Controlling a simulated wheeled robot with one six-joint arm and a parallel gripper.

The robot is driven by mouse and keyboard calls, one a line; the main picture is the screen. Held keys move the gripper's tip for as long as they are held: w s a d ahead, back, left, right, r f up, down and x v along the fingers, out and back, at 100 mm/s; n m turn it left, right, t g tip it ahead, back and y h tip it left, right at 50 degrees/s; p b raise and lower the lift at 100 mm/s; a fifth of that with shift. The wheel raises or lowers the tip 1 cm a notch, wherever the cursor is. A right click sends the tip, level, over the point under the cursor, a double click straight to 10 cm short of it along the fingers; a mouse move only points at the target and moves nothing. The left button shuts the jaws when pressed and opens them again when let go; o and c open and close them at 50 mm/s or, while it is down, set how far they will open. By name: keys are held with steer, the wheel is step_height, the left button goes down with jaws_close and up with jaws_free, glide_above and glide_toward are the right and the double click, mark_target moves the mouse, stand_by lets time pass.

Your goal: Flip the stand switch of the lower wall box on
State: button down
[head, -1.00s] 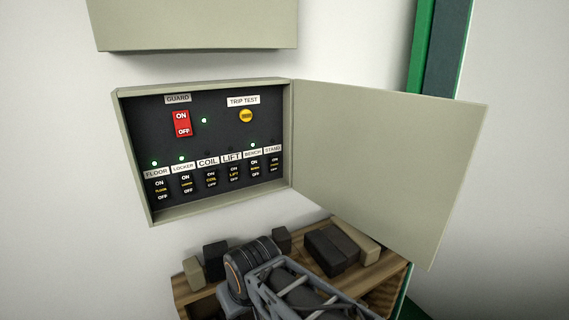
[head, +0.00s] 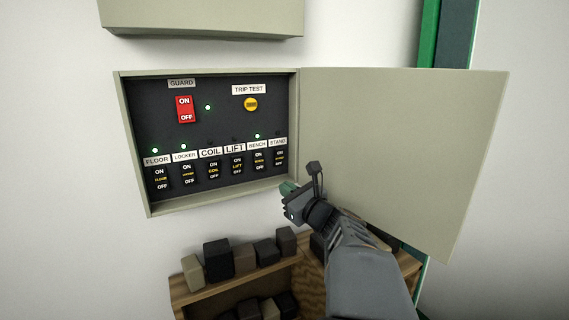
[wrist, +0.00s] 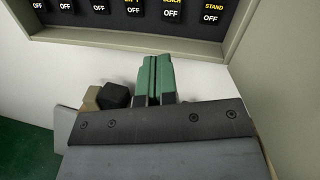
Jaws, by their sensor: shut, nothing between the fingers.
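The lower wall box (head: 123,150) hangs open on the white wall, with a row of labelled black switches. The stand switch (head: 280,158) is the rightmost in the row, under its STAND label; the lamp above that label looks unlit. In the wrist view the stand switch (wrist: 212,12) is at the top right, only its lower part in frame with OFF showing. My gripper (head: 288,188) is in front of the box's lower right corner, below the stand switch and apart from it. In the wrist view its green fingers (wrist: 154,75) are together and empty.
The open box door (head: 400,150) extends right of the box, close beside my arm. A wooden shelf (head: 235,282) with several dark and tan blocks stands below. Another wall box (head: 200,15) hangs above. Green lamps glow over FLOOR, LOCKER and BENCH, and beside GUARD.

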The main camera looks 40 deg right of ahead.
mark_target(280, 151)
steer(key=d+m+h, duration=0.1)
steer(key=d, duration=0.1)
steer(key=s+d+r+m+t+h, duration=0.1)
steer(key=m, duration=0.1)
steer(key=d+m+h, duration=0.1)
steer(key=d, duration=0.1)
steer(key=shift+s+d+r+m+h, duration=0.15)
steer(key=shift+s+d+m+h, duration=0.15)
steer(key=shift+h, duration=0.1)
steer(key=p+x, duration=0.1)
steer(key=x, duration=0.6)
steer(key=p+x, duration=0.2)
steer(key=x, duration=0.5)
steer(key=shift+r+p, duration=0.25)
steer(key=shift+p, duration=0.05)
